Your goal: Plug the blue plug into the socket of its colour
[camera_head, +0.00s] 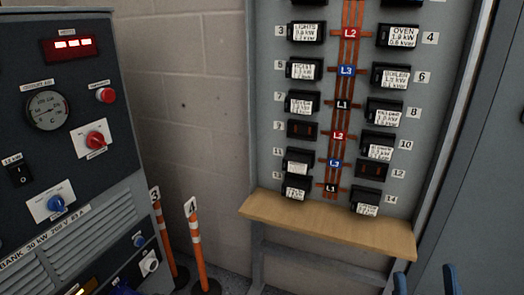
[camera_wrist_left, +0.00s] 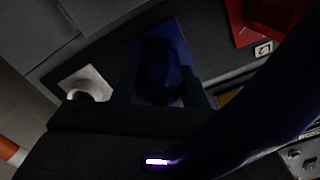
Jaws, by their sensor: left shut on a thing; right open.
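In the left wrist view, my left gripper (camera_wrist_left: 160,95) is shut on a dark blue plug (camera_wrist_left: 163,72). The plug is in front of a blue socket plate (camera_wrist_left: 180,35), overlapping it. The view is dark, and I cannot tell whether the plug is seated or just short of the plate. A dark cable (camera_wrist_left: 255,110) crosses the lower right of that view. In the head view, a bit of blue (camera_head: 124,290) shows at the bottom edge of the left cabinet; I cannot tell what it is. My right gripper (camera_head: 426,281) shows as two blue fingertips, open and empty, below the wooden shelf.
A red socket (camera_wrist_left: 262,18) labelled L2 and a white round fitting (camera_wrist_left: 88,86) flank the blue plate. The load bank cabinet (camera_head: 95,180) fills the head view's left. Orange posts (camera_head: 198,245) stand beside it. A breaker panel (camera_head: 275,150) is above a wooden shelf (camera_head: 330,222).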

